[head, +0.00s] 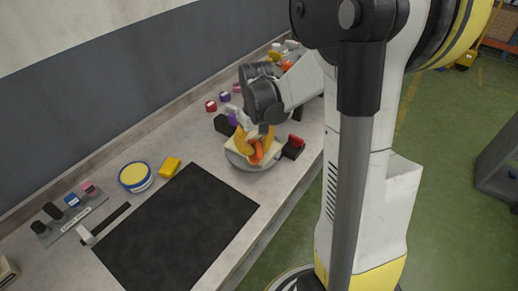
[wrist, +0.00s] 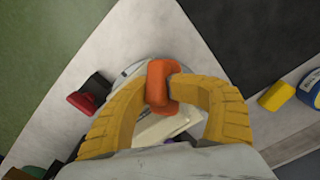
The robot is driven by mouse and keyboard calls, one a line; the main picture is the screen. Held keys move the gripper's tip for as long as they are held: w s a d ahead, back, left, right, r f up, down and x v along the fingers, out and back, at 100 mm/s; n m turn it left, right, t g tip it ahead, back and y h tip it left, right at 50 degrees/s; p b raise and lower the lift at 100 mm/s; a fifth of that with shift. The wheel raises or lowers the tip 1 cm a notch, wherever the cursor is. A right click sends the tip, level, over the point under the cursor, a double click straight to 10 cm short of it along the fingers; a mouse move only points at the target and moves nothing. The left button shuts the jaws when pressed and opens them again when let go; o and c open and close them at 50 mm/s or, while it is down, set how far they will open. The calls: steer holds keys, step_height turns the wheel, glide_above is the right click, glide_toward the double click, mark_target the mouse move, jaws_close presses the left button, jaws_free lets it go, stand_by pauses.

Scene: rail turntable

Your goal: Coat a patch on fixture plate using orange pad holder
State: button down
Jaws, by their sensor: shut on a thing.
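The orange pad holder (head: 257,154) is between the yellow curved fingers of my gripper (head: 253,141). In the wrist view the pad holder (wrist: 157,72) is an orange block, and my gripper (wrist: 162,90) is shut on it from both sides. A cream fixture plate (head: 235,147) lies on a round grey turntable (head: 237,161), and the plate also shows below the holder in the wrist view (wrist: 160,128). The holder is over the plate. Its underside is hidden, so I cannot tell whether it touches the plate. No coated patch can be made out.
A red and black block (head: 293,147) stands right beside the turntable. A black mat (head: 185,222), a yellow block (head: 170,167) and a blue-rimmed round tin (head: 135,177) are to the left. A grey tray (head: 70,217) holds small coloured pieces. Several small items line the wall behind.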

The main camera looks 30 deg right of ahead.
mark_target(256, 143)
steer(key=shift+w+d+r, duration=0.1)
steer(key=shift+w+d, duration=0.4)
steer(key=shift+d, duration=0.7)
steer(key=shift+w+d+f, duration=0.1)
steer(key=shift+w+d, duration=0.4)
steer(key=shift+d, duration=0.65)
steer(key=shift+w+d+r, duration=0.1)
steer(key=shift+w+d, duration=0.4)
steer(key=shift+d, duration=0.7)
steer(key=shift+w+d+b, duration=0.25)
steer(key=shift+w+d, duration=0.05)
steer(key=shift+d, duration=0.5)
steer(key=shift+w+d+b, duration=0.2)
steer(key=shift+w+d, duration=0.05)
steer(key=shift+d, duration=0.55)
steer(key=shift+s+a, duration=0.65)
steer(key=shift+a, duration=1.1)
steer(key=shift+s+a, duration=0.6)
steer(key=shift+a, duration=1.15)
steer(key=shift+s+a, duration=0.65)
steer(key=shift+a, duration=1.1)
steer(key=shift+r+p, duration=2.3)
steer(key=shift+r, duration=0.65)
steer(key=shift+r+p, duration=1.15)
steer(key=shift+r, duration=0.45)
